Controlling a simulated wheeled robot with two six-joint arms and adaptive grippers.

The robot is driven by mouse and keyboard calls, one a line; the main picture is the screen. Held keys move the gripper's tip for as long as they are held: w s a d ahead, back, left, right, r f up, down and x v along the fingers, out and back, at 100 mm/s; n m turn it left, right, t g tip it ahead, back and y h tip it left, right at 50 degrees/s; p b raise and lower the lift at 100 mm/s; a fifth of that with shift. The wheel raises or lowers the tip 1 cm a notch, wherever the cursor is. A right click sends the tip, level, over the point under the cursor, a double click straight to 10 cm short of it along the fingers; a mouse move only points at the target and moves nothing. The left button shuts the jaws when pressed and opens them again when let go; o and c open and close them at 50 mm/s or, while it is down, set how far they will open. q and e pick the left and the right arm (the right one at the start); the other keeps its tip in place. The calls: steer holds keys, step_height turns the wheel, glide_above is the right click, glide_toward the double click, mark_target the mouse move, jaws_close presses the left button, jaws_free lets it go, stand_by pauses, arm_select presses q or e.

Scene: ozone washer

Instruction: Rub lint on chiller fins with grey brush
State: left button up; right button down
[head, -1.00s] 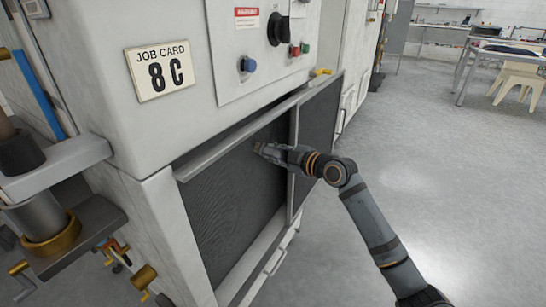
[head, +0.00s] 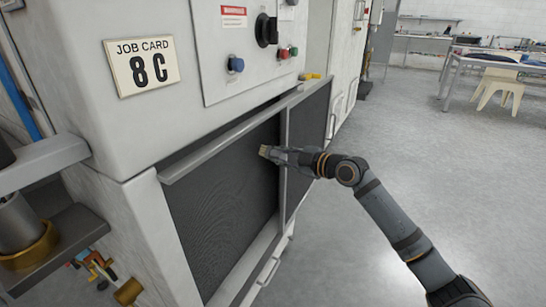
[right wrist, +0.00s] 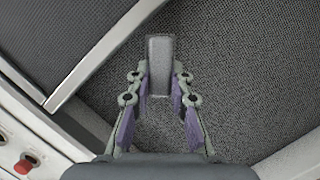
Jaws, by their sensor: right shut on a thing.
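My right gripper (head: 277,155) is shut on the brush, a small block that looks tan at its end (head: 264,151). In the right wrist view the brush (right wrist: 160,62) is a grey block between the two fingertips (right wrist: 161,85). The dark chiller fins (head: 222,215) fill the opening low in the white machine. The brush is in front of them, near their upper right part; I cannot tell whether it touches. The fins (right wrist: 235,70) also fill much of the wrist view. I cannot make out lint clearly. My left gripper is not in view.
A sliding dark screen (head: 306,140) with a metal frame stands just right of the brush. A metal rail (head: 215,140) runs above the fins. Knobs and a job card (head: 141,66) are higher up. Open floor (head: 430,190) lies to the right.

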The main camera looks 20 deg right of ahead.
steer(key=shift+s+d+f+b, duration=0.15)
steer(key=shift+s+d+b, duration=0.2)
steer(key=shift+s+d, duration=0.3)
steer(key=shift+s, duration=0.25)
steer(key=shift+s+d, duration=0.1)
steer(key=shift+s, duration=0.05)
steer(key=shift+s+d+b, duration=0.45)
steer(key=shift+s+d, duration=0.15)
steer(key=shift+s, duration=0.1)
steer(key=shift+s+d, duration=0.15)
steer(key=shift+s, duration=0.2)
